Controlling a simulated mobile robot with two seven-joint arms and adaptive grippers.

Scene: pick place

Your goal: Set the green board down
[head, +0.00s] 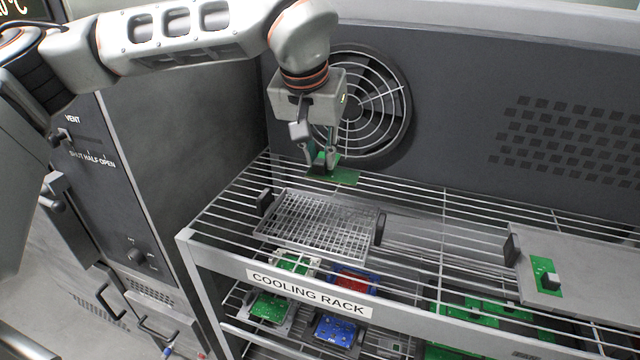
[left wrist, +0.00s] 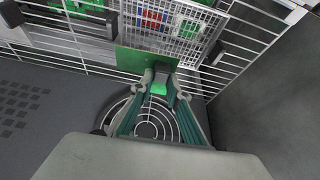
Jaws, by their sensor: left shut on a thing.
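My left gripper (head: 323,158) is shut on a green board (head: 335,177). It holds the board near the back of the cooling rack, in front of the round fan grille, behind a wire mesh tray (head: 318,225). In the left wrist view the green board (left wrist: 133,62) sits between the fingertips (left wrist: 160,88), with a dark block on it. I cannot tell whether the board touches the rack wires. My right gripper is not in view.
The cooling rack (head: 190,250) has a wire top. A grey plate (head: 590,270) with a small green board (head: 540,272) lies at the right. Several boards lie on lower shelves. The fan grille (head: 375,105) is on the back wall. Bare wires lie right of the mesh tray.

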